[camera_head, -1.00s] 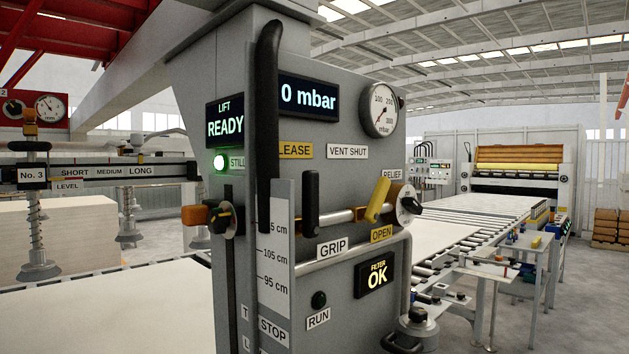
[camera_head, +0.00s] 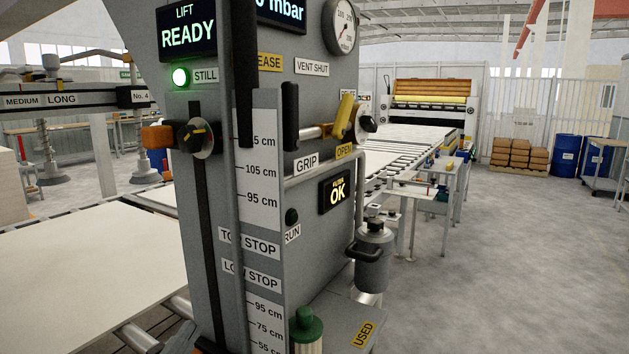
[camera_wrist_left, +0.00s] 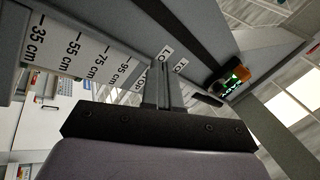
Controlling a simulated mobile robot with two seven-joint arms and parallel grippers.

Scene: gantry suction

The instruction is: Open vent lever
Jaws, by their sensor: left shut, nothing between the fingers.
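The yellow vent lever (camera_head: 343,116) stands tilted up at the right end of a metal rod on the grey control column. The vent lever cannot be made out in that view. I cannot make out my left gripper in the head view, and my right gripper is not in view.
A black vertical handle (camera_head: 290,115) stands left of the lever. A grey pipe (camera_head: 325,165) bends below it, and a canister (camera_head: 371,260) stands at the column's lower right. A roller conveyor (camera_head: 390,150) runs behind. The floor at right (camera_head: 500,270) is clear.

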